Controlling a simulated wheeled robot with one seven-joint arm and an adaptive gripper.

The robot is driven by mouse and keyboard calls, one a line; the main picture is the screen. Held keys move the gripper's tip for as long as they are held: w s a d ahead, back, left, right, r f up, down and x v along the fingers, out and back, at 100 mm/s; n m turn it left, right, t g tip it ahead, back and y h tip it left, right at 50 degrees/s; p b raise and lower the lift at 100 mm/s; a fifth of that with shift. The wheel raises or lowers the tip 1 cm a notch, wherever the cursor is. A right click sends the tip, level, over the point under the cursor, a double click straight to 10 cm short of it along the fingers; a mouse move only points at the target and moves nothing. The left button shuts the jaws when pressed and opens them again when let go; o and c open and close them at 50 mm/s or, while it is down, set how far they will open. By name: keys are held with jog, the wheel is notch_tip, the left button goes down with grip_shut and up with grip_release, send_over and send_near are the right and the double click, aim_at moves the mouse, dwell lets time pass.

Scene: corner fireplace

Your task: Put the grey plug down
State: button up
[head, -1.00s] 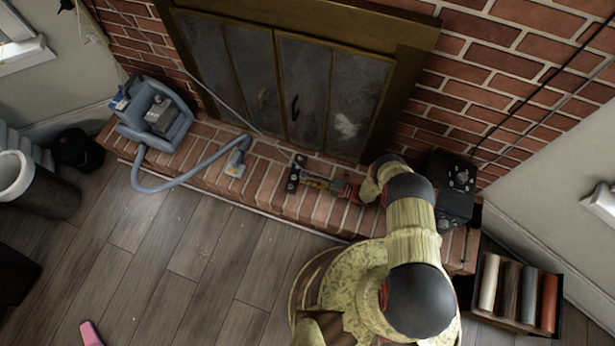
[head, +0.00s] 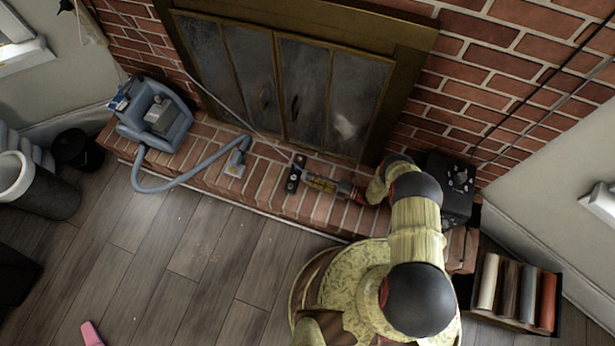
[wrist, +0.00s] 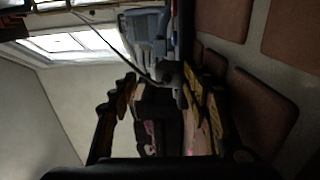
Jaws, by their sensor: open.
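My gripper (head: 308,182) is low over the brick hearth, its fingers pointing left at a black power strip (head: 293,178). In the wrist view my gripper (wrist: 172,98) has its two fingers apart, with a visible gap between them. A small dark grey shape (wrist: 170,73), apparently the grey plug, shows at the far end of that gap, where a thin cable ends. It seems to be at or just beyond the fingertips; I cannot tell whether it touches a finger. In the head view the plug is too small to make out by the strip.
A blue-grey vacuum machine (head: 155,118) with a hose (head: 190,170) and nozzle (head: 236,163) is left on the hearth (head: 262,190). A black box (head: 450,188) stands right of my wrist. Fireplace doors (head: 300,90) rise behind. A crate (head: 515,295) holds several rolls.

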jog(key=p+v, duration=0.1)
jog(key=v, duration=0.8)
jog(key=shift+r, duration=0.15)
